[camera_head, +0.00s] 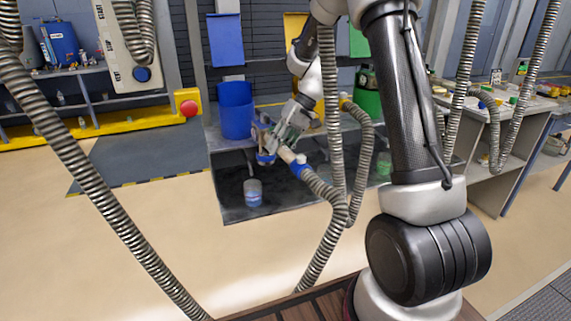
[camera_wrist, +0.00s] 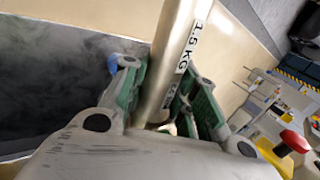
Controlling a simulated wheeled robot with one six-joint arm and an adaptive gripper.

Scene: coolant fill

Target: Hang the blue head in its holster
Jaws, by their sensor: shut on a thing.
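The blue head (camera_head: 265,157) is a pale tube with blue parts and a ribbed hose running from its blue collar (camera_head: 298,169). My gripper (camera_head: 287,137) is shut on it above the dark tray. In the wrist view, my green-padded fingers (camera_wrist: 160,110) lie on both sides of the tube (camera_wrist: 177,55), which is marked "1.5 KG". The tube slants in the head view. I cannot pick out the holster for certain; a pale panel (camera_head: 122,50) with a blue round part (camera_head: 142,74) hangs at upper left.
A dark tray (camera_head: 235,214) holds a blue-labelled container (camera_head: 253,192) and a green one (camera_head: 384,166). A blue bin (camera_head: 236,110) and a green bin (camera_head: 367,102) stand behind. A red button (camera_head: 189,107) sits at left. Hanging hoses (camera_head: 80,170) cross the view. The front-left floor is clear.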

